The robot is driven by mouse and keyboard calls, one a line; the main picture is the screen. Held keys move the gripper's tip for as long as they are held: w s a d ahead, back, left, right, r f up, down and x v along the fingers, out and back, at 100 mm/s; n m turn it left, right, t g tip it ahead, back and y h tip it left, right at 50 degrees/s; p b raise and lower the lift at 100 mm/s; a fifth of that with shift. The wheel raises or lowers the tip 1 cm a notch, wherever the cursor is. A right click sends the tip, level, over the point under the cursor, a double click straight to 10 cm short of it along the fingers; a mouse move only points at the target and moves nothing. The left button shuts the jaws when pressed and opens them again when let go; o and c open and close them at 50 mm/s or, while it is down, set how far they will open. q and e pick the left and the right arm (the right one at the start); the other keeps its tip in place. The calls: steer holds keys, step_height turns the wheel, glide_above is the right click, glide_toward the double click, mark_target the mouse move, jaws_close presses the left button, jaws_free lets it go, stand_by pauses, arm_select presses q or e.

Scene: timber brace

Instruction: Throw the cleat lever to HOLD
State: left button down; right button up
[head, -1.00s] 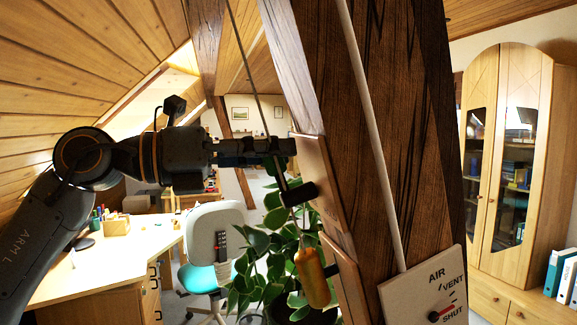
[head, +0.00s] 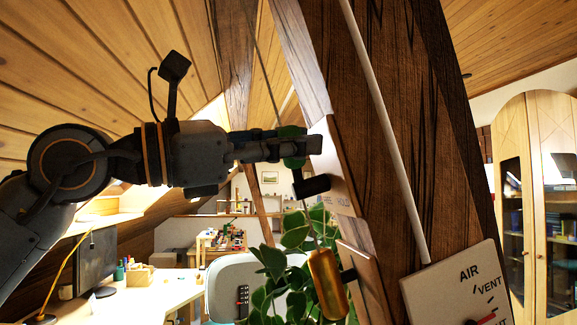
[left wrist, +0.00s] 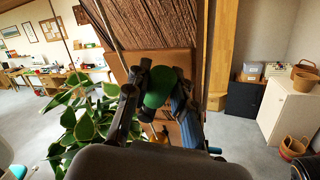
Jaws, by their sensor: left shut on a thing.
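My left gripper (head: 294,147) comes in from the left, level, at the timber post's brown plate (head: 329,160). It is shut on a green knob (head: 292,162), which seems to be the cleat lever's handle. The green knob (left wrist: 159,88) also shows between the fingers in the left wrist view. The lever's exact angle is hard to tell. My right gripper is not in view.
An orange-brown toggle-like weight (head: 328,284) hangs below the plate. A leafy plant (head: 290,260) stands close under the gripper. The AIR/VENT panel (head: 455,285) is on the post at lower right. A desk (head: 155,300) stands at lower left.

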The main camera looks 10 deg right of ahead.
arm_select(q)
steer(key=shift+s+d+f+m+b, duration=0.1)
steer(key=shift+s+f+m+b, duration=0.25)
steer(key=shift+m+b, duration=0.35)
steer(key=shift+t, duration=0.4)
steer(key=c, duration=1.1)
jaws_free()
steer(key=shift+r, duration=0.1)
steer(key=v, duration=1.2)
steer(key=shift+f, duration=0.2)
